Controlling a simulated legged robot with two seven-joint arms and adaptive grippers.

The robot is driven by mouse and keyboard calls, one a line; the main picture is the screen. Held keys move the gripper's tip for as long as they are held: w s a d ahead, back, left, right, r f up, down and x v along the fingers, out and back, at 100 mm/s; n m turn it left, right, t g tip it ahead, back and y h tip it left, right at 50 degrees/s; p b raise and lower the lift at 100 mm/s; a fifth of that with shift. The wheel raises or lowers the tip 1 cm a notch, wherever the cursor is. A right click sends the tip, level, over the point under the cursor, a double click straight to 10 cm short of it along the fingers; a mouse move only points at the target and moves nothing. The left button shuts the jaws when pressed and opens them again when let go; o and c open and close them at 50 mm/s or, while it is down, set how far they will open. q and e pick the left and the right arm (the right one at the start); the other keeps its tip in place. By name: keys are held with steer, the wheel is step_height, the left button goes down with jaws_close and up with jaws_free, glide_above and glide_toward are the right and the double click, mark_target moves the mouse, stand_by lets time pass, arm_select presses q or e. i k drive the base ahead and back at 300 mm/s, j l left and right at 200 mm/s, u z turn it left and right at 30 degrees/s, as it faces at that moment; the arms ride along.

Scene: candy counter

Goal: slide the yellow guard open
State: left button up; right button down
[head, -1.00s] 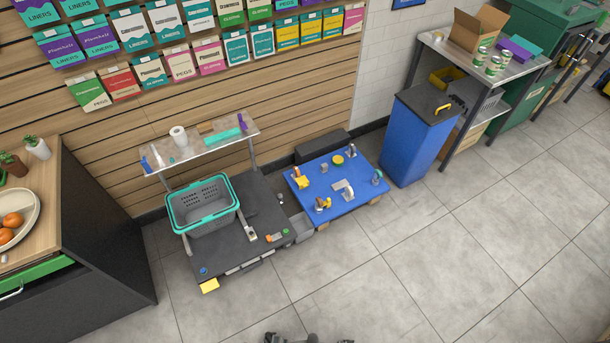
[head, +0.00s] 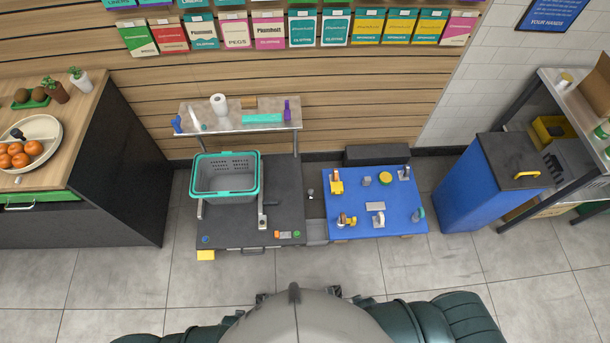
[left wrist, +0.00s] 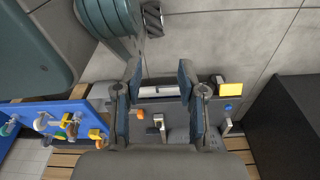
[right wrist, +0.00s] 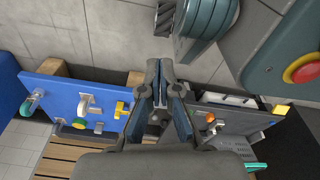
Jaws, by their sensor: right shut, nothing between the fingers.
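Several yellow parts are in view, and I cannot tell for sure which is the guard. A yellow block (head: 205,254) sits at the front left corner of the dark counter; it also shows in the left wrist view (left wrist: 231,89). A yellow upright part (head: 336,183) and a round yellow knob (head: 385,178) are on the blue board (head: 408,226). My left gripper (left wrist: 160,72) is open and empty, with the dark counter below it. My right gripper (right wrist: 160,70) is shut and empty, over the gap between board and counter. Neither touches a yellow part.
A grey basket with a teal rim (head: 225,193) stands on the dark counter (head: 285,205). A raised shelf (head: 238,117) is behind it. A blue bin (head: 498,185) stands right of the board. A wooden-topped cabinet (head: 90,100) is at left. The tiled floor in front is clear.

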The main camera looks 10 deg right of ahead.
mark_target(337, 187)
steer(key=i+l+u, duration=0.15)
steer(key=l+u, duration=0.15)
steer(key=i+l+u, duration=0.1)
steer(key=l+u, duration=0.2)
steer(key=l, duration=0.15)
steer(key=i+l+u, duration=0.1)
steer(key=l+u, duration=0.25)
